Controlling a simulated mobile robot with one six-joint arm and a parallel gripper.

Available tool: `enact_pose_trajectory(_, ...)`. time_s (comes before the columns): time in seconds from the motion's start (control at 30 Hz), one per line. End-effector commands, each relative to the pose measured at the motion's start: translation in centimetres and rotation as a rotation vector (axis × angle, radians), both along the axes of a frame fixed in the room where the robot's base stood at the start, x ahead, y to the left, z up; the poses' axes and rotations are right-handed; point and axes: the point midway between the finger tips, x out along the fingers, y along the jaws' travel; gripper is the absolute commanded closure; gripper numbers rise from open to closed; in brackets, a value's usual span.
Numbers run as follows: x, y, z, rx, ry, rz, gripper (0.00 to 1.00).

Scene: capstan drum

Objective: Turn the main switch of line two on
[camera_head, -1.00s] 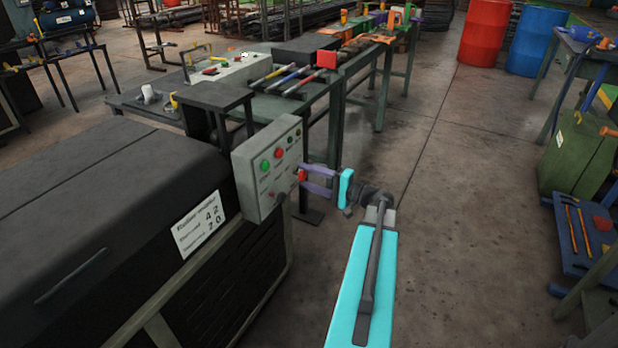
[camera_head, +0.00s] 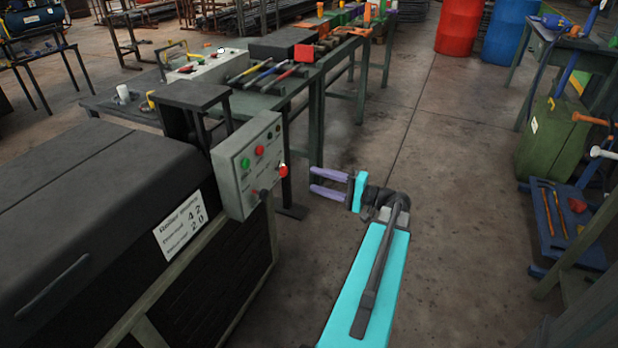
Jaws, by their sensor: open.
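The grey control box (camera_head: 235,187) stands at the corner of the dark machine, left of the middle. Its face carries a green button (camera_head: 245,163), a red button (camera_head: 259,150), small dark controls and a dark knob (camera_head: 264,194) low down. A red handle (camera_head: 283,170) sits at the box's right side. I cannot tell which of these is the main switch of line two, nor read its position. My gripper (camera_head: 314,179), with purple fingers, is open and empty. It points left at the box and is apart from the red handle, to its right.
The dark machine (camera_head: 85,215) with a white label plate (camera_head: 181,226) fills the lower left. A green bench (camera_head: 300,88) with tools stands behind the box. A green cabinet (camera_head: 550,150) stands at the right. The floor (camera_head: 440,200) between is clear.

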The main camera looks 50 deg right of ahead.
Motion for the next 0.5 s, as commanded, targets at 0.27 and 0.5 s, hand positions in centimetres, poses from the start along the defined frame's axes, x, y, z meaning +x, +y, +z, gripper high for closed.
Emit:
enact_pose_trajectory(0.27,-2.7,-0.7,0.0,0.000,0.000,-0.001,0.53)
enact_pose_trajectory(0.5,-3.2,-0.8,0.0,0.000,0.000,0.000,0.53)
